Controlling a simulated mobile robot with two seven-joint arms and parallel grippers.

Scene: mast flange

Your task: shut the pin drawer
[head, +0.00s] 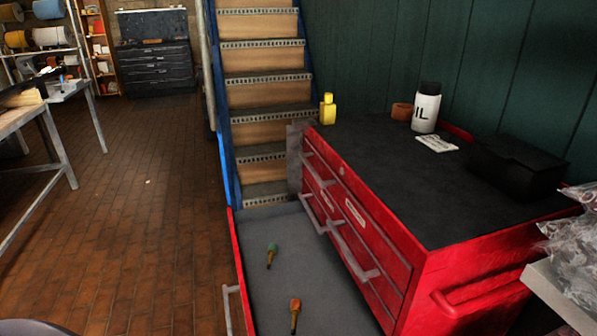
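A red tool chest (465,285) stands at the right with a black mat on top. Its wide, low drawer (238,262) is pulled far out to the left, showing a grey floor inside. The drawer's pale handle (227,308) is on its outer front, near the bottom edge of the view. No label can be read on this drawer, so I cannot tell if it is named the pin drawer. The upper drawers (355,238) look shut. Neither of my grippers is in view.
A white bottle (426,108), a yellow bottle (327,110) and a black box (515,165) stand on the chest. Stairs (265,90) rise behind. The brick floor (150,220) at left is clear.

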